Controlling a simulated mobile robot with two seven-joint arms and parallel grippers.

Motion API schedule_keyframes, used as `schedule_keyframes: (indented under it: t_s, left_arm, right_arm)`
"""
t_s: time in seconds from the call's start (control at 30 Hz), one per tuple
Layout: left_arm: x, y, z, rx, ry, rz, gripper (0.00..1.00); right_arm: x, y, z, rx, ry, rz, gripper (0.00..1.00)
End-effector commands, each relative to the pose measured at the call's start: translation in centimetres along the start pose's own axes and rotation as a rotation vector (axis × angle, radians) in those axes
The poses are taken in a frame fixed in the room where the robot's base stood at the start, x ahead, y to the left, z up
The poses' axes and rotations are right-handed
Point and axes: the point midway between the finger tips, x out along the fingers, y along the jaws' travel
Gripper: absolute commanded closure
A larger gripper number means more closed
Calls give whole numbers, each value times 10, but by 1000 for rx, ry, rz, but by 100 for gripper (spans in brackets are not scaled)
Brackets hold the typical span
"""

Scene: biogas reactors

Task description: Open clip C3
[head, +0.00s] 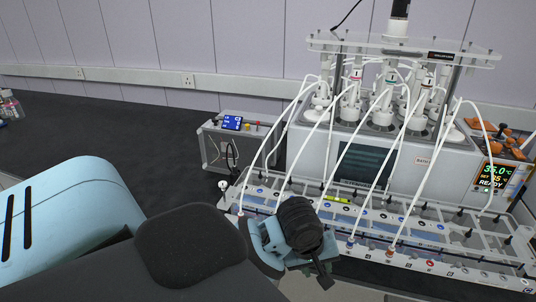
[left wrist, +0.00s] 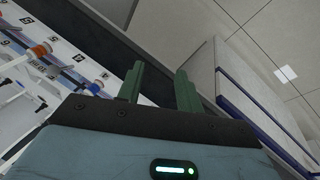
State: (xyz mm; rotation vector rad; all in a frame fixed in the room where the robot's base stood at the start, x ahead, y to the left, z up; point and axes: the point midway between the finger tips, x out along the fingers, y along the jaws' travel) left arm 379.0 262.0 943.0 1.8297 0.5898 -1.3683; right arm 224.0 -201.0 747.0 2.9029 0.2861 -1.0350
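The clip rack (head: 380,222) is a long clear frame with white tubes running down to a row of small fittings along its front. Which fitting is clip C3 cannot be told; the labels are too small to read. My left gripper (head: 322,280) is at the rack's front left, its fingers mostly hidden by the wrist in the head view. In the left wrist view its two green fingers (left wrist: 160,90) are apart with nothing between them. My right gripper is not in view.
The reactor unit (head: 385,150) with bottles and tubes stands behind the rack. A small pump box (head: 235,140) stands to its left. In the left wrist view, floor (left wrist: 280,60) shows beyond the bench edge.

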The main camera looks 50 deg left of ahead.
Motion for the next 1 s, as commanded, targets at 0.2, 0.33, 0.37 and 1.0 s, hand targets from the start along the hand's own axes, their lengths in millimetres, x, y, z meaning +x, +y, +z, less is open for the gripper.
schedule_keyframes:
  t_s: [0.2, 0.33, 0.37, 1.0]
  left_arm:
    - [18, -22, 28, 145, -21, -6, 64]
    - [26, -35, 44, 234, -29, -9, 64]
    - [28, -38, 47, 253, -31, -10, 64]
    - [60, -111, 122, 693, -50, -11, 64]
  right_arm:
    - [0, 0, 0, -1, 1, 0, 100]
    - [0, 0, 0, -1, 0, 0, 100]
    - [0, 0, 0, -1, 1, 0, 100]
    - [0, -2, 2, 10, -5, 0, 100]
